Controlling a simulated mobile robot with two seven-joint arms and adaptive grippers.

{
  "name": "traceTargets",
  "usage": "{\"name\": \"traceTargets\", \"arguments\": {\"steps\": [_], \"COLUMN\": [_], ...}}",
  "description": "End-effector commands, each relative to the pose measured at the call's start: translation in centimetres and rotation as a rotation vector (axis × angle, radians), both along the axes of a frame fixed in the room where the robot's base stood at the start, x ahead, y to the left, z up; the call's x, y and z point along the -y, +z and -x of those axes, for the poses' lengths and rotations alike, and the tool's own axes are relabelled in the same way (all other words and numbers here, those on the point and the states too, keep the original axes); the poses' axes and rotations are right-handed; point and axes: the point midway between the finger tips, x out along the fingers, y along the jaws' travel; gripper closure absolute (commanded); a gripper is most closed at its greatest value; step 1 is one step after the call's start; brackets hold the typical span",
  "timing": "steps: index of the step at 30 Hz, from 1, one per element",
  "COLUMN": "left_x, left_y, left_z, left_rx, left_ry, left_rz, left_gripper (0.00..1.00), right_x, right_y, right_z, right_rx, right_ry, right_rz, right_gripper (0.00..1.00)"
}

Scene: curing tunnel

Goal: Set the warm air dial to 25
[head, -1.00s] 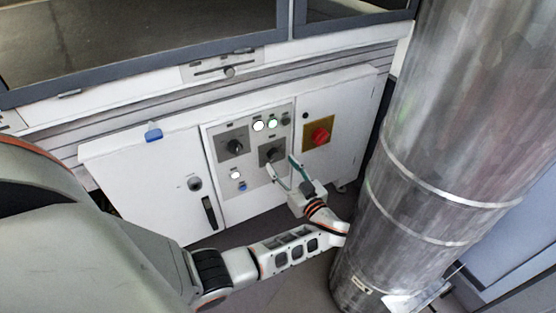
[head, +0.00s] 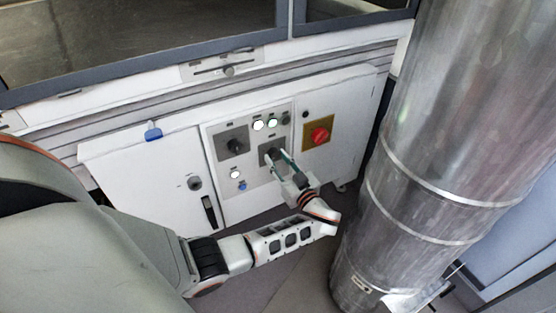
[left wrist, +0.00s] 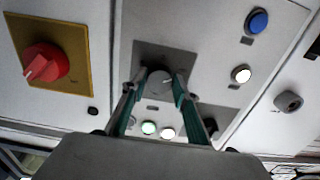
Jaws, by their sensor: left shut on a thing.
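The control panel (head: 250,185) on the white cabinet carries two dark dials on grey plates. My left gripper (head: 275,156) reaches the right-hand dial (head: 271,153), its fingers on either side of the knob. In the left wrist view, the round grey knob (left wrist: 160,79) sits between the two green-lined fingertips, and my left gripper (left wrist: 157,84) is shut on it. A pale pointer line shows on the knob. The scale and label are too small to read, so I cannot tell the setting. The left-hand dial (head: 235,144) is untouched. My right gripper is out of view.
A red rotary switch (head: 320,135) on a yellow plate is right of the dial. Lit white and green lamps (head: 258,125) are above, and a blue button (head: 242,186) is lower left. A large metal duct (head: 425,150) stands close to my arm's right.

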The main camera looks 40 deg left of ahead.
Motion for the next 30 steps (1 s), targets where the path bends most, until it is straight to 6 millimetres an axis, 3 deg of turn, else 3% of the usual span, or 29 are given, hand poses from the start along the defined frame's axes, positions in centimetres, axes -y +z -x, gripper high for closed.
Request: {"name": "traceTargets", "arguments": {"steps": [9, 16, 30], "left_x": [0.0, 0.0, -0.1], "left_y": [-1.2, -1.2, -0.1], "left_z": [0.4, 0.5, 0.2], "left_rx": [-0.09, -0.222, -0.603], "left_ry": [0.002, 0.004, 0.003], "left_rz": [-0.03, -0.084, -0.248], "left_gripper": [0.92, 0.92, 0.92], "right_x": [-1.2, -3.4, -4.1], "right_y": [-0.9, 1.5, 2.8], "right_z": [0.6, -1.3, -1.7], "right_rx": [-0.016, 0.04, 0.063], "right_ry": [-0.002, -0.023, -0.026], "right_rz": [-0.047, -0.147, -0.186], "right_gripper": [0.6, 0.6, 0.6]}}
